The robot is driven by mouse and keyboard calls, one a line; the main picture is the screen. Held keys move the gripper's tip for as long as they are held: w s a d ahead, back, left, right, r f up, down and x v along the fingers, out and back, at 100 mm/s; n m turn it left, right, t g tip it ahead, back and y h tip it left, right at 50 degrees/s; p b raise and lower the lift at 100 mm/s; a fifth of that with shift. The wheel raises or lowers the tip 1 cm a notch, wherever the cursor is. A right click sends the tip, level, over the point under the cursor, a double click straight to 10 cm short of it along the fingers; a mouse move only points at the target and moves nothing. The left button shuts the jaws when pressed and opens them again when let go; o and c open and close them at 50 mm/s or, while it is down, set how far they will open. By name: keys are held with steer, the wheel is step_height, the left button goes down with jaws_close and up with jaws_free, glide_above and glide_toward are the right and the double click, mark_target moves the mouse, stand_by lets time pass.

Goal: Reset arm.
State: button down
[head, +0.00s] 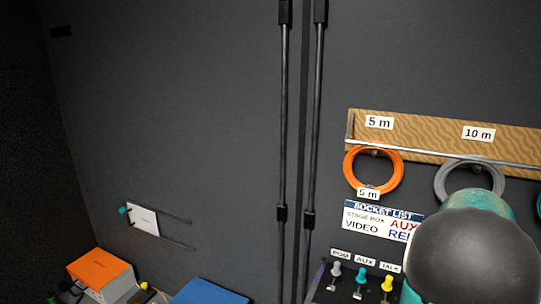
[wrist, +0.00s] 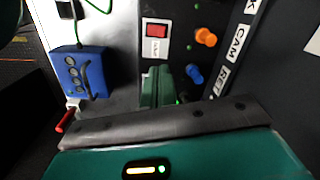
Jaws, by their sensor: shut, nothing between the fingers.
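In the wrist view my gripper (wrist: 159,80) shows as two dark green fingers side by side, shut and with nothing between them. They point at a dark panel and stick out beyond my teal wrist housing and its dark grey bar. I cannot tell whether the fingers touch the panel. In the head view my teal and dark grey arm fills the lower right corner, and the gripper is not visible there.
The wrist view shows a red switch (wrist: 157,30), orange connector (wrist: 205,37), blue connector (wrist: 194,74) and blue button box (wrist: 80,73). The head view shows an orange coil (head: 348,170) and grey coil (head: 440,181) hanging under a board (head: 430,137), and an orange box (head: 98,269).

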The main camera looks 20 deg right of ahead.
steer(key=w+a+r+n+t, duration=0.1)
steer(key=w+a+r+n, duration=0.2)
steer(key=a, duration=0.5)
steer(key=w+a+r+n, duration=0.1)
steer(key=a+r+n, duration=0.1)
steer(key=a+n, duration=0.35)
steer(key=w+a+r+n+t, duration=0.1)
steer(key=w+a+r+n, duration=0.15)
steer(key=a, duration=0.65)
steer(key=s+a+r+n+t, duration=0.1)
steer(key=s+a+n, duration=0.3)
steer(key=a, duration=0.5)
steer(key=s+a+r+n+t, duration=0.1)
steer(key=s+a+n, duration=0.3)
steer(key=a+n, duration=0.4)
steer(key=shift+a+t, duration=0.3)
steer(key=shift+a, duration=0.95)
steer(key=shift+s, duration=0.15)
